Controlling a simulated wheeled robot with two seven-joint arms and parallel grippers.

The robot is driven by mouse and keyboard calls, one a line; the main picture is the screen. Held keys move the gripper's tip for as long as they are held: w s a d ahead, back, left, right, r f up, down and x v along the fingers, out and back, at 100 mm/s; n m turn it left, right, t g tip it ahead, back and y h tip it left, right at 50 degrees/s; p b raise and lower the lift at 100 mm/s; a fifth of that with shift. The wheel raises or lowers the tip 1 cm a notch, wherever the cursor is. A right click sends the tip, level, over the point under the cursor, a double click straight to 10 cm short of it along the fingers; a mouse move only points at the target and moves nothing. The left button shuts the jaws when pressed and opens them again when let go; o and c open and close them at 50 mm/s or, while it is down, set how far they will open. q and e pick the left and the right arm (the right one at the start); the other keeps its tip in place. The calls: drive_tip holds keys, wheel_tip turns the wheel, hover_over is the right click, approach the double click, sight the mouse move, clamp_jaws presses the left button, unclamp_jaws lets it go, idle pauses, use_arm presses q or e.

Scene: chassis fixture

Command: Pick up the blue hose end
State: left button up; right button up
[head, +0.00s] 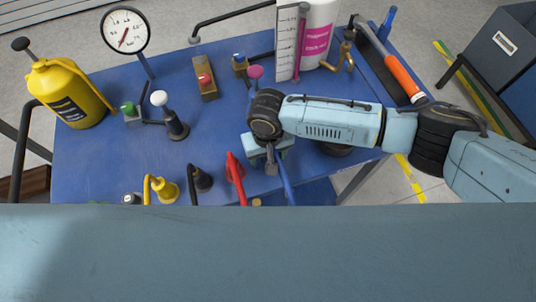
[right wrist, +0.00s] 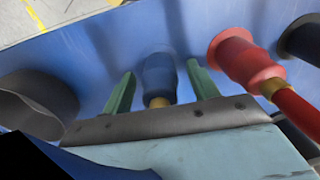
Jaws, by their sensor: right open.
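The blue hose end (right wrist: 160,76), a blue sleeve with a brass collar, stands between the two green fingers of my right gripper (right wrist: 161,69) in the right wrist view. The fingers are open, one on each side, with a visible gap to the sleeve. In the head view my right gripper (head: 268,158) points down over the front of the blue table and mostly hides this end. The blue hose (head: 288,184) runs from there toward the front edge. My left gripper is not in view.
A red hose end (right wrist: 240,60) is close beside the right finger. Black (head: 203,179) and yellow (head: 165,190) hose ends stand farther left. A dark round part (right wrist: 40,100) is left of the fingers.

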drive_tip(key=shift+c, duration=0.2)
drive_tip(key=c, duration=1.2)
wheel_tip(320, 180, up, 10)
drive_tip(key=shift+r, duration=0.1)
drive_tip(key=w+d+r+m+b, duration=0.1)
drive_tip(key=d+b, duration=0.3)
drive_tip(key=d, duration=0.6)
drive_tip(key=w+d+r+m+b, duration=0.2)
drive_tip(key=w+d+b, duration=0.2)
drive_tip(key=d, duration=0.6)
drive_tip(key=shift+w+m+b, duration=0.3)
drive_tip(key=shift+b, duration=0.5)
